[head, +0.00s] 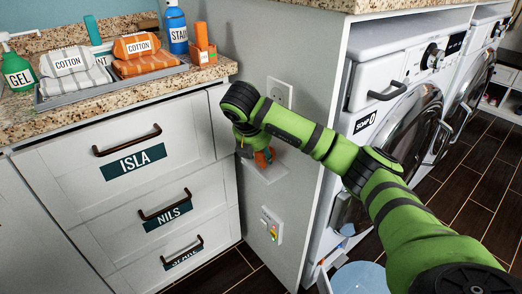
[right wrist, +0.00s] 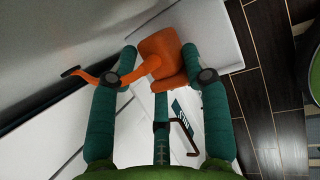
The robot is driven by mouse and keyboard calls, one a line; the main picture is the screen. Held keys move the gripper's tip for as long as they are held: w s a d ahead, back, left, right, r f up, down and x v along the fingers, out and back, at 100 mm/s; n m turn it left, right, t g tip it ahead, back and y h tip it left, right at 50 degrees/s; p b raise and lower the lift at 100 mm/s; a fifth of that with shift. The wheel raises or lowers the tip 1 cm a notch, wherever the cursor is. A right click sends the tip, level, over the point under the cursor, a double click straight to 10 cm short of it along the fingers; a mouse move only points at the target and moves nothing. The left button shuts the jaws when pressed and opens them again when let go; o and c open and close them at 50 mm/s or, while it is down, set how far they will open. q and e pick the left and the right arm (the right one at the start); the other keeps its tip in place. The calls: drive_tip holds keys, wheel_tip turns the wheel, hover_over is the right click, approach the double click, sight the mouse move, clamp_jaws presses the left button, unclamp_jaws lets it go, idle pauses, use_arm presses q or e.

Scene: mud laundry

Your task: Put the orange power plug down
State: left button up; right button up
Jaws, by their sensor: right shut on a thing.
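The orange power plug (right wrist: 160,55) is between the teal fingers of my right gripper (right wrist: 158,72) in the right wrist view. An orange arm-like part of the plug reaches left past one finger. In the head view, the right gripper (head: 254,150) is low beside the grey side panel, with part of the orange plug (head: 264,158) showing at its tips. The gripper is shut on the plug. My own wrist hides much of the gripper in the head view. My left gripper is not in view.
A wall socket (head: 280,93) is on the side panel, above the gripper. A small panel with coloured marks (head: 271,226) is below it. Labelled drawers (head: 140,163) stand left, washing machines (head: 405,90) right. The counter (head: 110,95) holds a tray, folded cloths and bottles.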

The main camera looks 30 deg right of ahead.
drive_tip(key=o, duration=1.3)
drive_tip(key=shift+r, duration=0.1)
